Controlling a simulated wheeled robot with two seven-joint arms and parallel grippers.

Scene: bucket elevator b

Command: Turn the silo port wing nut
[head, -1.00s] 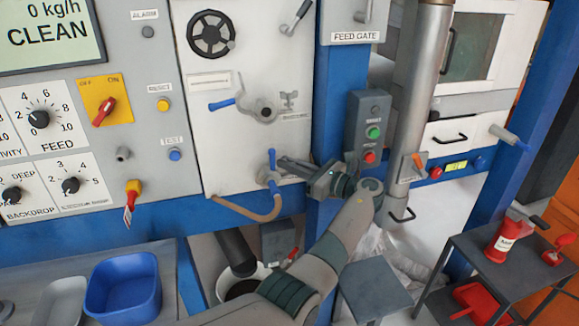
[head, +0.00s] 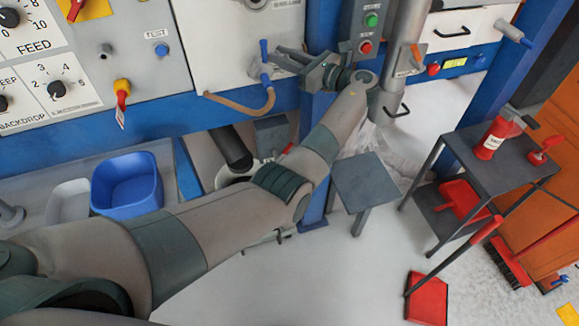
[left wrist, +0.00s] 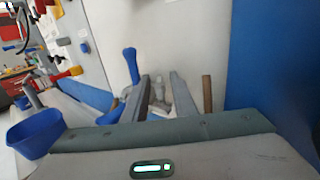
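I cannot make out a silo port wing nut for certain in either view. My left gripper (head: 282,58) is at the lower edge of the white panel, its fingers pointing left towards a blue-handled valve (head: 265,62). In the left wrist view the two fingers (left wrist: 162,98) are apart, with small pale grey fittings showing between and beyond them. The valve's blue handle (left wrist: 130,64) stands just left of the fingers there. Whether the fingers touch the valve is unclear. My right gripper is not in view.
A tan hose (head: 245,112) hangs under the valve. A blue bin (head: 127,184) stands on the left bench. A grey stool (head: 370,182) and a dark table (head: 490,160) with a red bottle (head: 492,138) stand right. A red dustpan (head: 427,298) lies on the floor.

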